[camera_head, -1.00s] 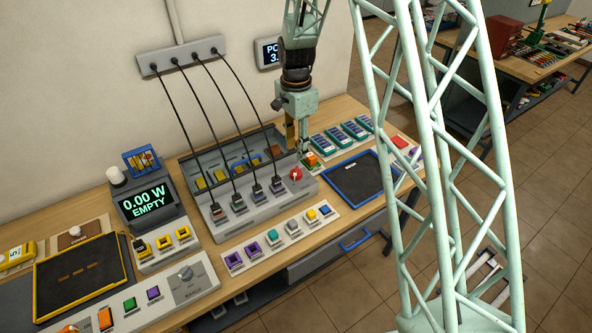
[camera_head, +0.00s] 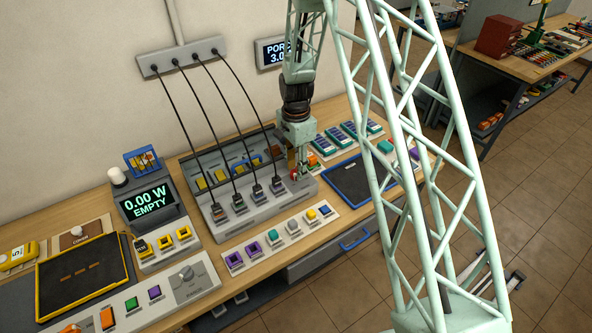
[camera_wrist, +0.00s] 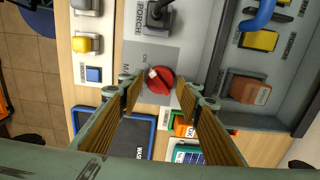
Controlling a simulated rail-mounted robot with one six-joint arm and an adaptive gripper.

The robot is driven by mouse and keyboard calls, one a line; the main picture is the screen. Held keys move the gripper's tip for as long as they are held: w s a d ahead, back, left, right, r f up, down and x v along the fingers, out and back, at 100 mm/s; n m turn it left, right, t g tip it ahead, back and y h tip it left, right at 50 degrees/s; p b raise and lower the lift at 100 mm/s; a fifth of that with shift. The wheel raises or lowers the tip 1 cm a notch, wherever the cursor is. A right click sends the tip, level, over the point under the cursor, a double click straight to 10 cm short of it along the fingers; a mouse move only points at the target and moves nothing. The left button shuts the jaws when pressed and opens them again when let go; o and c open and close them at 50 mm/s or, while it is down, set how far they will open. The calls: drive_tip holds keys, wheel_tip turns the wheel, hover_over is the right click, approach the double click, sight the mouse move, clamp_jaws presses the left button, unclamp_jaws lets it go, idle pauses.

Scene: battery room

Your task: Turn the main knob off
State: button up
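The red main knob (camera_wrist: 164,83) sits on a grey plate on the console and has a white mark on its left side. In the head view only a sliver of the knob (camera_head: 294,176) shows beside my gripper (camera_head: 302,168). In the wrist view my gripper (camera_wrist: 160,92) is open and empty, its two ribbed fingers pointing at the knob from left and right. The fingertips look a little short of or beside the knob; I cannot tell if they touch it.
The grey console (camera_head: 224,226) carries several black plugs with cables to the left of the knob. A blue-rimmed dark tray (camera_head: 350,178) lies to the right. An orange block (camera_wrist: 180,124) and a teal-framed card (camera_wrist: 186,154) lie close to the fingers. A display (camera_head: 146,202) reads 0.00 W EMPTY.

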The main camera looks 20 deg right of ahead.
drive_tip(key=shift+f, duration=0.65)
drive_tip(key=shift+c, duration=0.8)
drive_tip(key=c, duration=0.4)
drive_tip(key=shift+f+n+b, duration=0.1)
drive_tip(key=shift+n+b, duration=0.3)
drive_tip(key=shift+b, duration=0.05)
drive_tip(key=shift+c, duration=0.2)
drive_tip(key=n+b, duration=0.3)
drive_tip(key=n, duration=0.1)
drive_tip(key=shift+n, duration=0.3)
drive_tip(key=n+b, duration=0.3)
drive_tip(key=n, duration=0.3)
drive_tip(key=shift+b, duration=0.4)
drive_tip(key=n+b, duration=0.2)
drive_tip(key=n, duration=0.4)
drive_tip(key=shift+o, duration=0.2)
drive_tip(key=shift+n, duration=0.4)
